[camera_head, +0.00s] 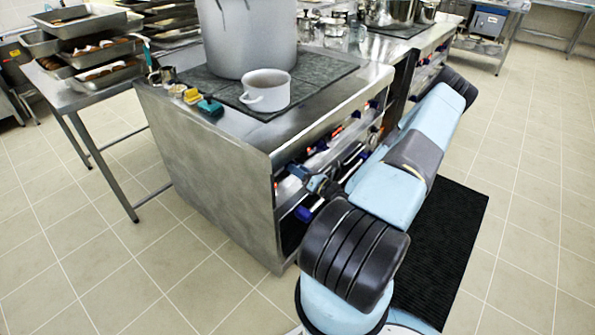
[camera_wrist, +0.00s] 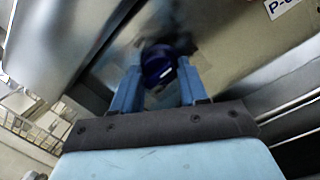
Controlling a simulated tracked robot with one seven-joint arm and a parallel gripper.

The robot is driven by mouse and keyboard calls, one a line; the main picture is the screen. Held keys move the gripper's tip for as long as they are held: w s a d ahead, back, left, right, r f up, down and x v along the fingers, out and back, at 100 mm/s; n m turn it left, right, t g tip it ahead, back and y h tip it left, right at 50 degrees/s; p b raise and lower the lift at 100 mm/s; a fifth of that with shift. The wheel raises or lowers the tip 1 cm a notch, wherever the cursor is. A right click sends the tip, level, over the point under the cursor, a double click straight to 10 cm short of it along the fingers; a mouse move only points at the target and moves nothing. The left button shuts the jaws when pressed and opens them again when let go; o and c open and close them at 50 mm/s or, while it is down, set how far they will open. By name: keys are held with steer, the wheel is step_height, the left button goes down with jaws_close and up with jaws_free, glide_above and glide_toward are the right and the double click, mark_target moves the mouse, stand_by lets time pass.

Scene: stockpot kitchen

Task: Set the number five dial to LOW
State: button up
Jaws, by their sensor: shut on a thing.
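In the wrist view a dark blue dial (camera_wrist: 158,66) sits on a metal panel. The two blue fingers of my gripper (camera_wrist: 161,62) are on either side of it, shut on it. The dial's number and any LOW mark cannot be read, and its pointer setting cannot be told. In the camera_head view the front of the steel range (camera_head: 330,140) carries several knobs, and my arm hides part of that front. Which knob is number five cannot be told there.
A large grey stockpot (camera_head: 248,40) and a white mug-shaped pot (camera_head: 266,90) stand on the range's dark top. A side table (camera_head: 75,98) with stacked trays stands at left. A black mat (camera_head: 445,240) lies on the floor. A partly cut-off label (camera_wrist: 282,7) shows in the wrist view.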

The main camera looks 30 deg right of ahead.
steer(key=shift+m+h, duration=0.3)
steer(key=shift+m, duration=1.9)
steer(key=shift+d, duration=0.1)
steer(key=o, duration=1)
steer(key=shift+o, duration=0.2)
steer(key=v, duration=1.3)
steer(key=shift+s+f, duration=0.25)
steer(key=shift+s, duration=0.05)
steer(key=shift+r, duration=0.1)
